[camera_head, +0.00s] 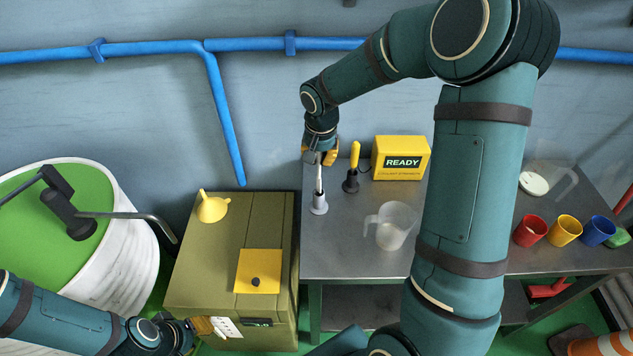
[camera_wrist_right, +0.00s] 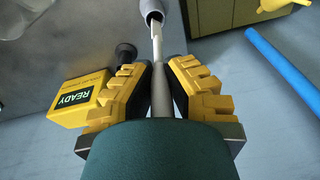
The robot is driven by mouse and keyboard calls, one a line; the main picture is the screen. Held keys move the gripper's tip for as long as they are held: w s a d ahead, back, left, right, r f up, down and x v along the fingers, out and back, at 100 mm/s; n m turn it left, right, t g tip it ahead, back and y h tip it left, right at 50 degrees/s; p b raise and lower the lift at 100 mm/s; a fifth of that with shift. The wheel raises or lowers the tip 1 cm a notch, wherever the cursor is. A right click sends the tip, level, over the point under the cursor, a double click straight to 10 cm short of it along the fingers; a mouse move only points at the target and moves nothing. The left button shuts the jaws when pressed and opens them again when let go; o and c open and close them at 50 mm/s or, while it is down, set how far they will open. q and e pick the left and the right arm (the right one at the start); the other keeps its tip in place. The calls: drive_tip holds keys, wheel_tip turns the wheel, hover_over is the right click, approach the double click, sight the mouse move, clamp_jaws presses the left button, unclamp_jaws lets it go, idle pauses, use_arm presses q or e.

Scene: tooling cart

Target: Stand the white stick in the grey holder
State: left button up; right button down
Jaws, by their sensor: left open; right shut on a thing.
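My right gripper (camera_head: 320,157) is shut on the white stick (camera_head: 319,180), gripping its grey upper part. In the right wrist view, the gripper's yellow fingers (camera_wrist_right: 160,92) sit either side of the stick (camera_wrist_right: 157,45). The stick points down at the grey holder (camera_head: 319,207), and its lower end meets the mouth of the holder (camera_wrist_right: 152,10). I cannot tell how deep the stick is inside it. The holder stands on the metal cart top below the gripper. My left gripper (camera_head: 209,327) is open at the lower left, by the olive cabinet's front, away from the stick.
Just right of the grey holder, a black holder (camera_head: 351,185) carries a yellow-handled tool (camera_head: 354,155). The cart top (camera_head: 335,250) is bare in front. An olive cabinet (camera_head: 213,267) adjoins it.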

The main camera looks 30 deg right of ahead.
sight(319, 177)
wheel_tip(319, 177, down, 6)
drive_tip(key=shift+b, duration=0.35)
drive_tip(key=shift+f, duration=0.2)
drive_tip(key=shift+f, duration=0.1)
drive_tip(key=c, duration=1.1)
unclamp_jaws()
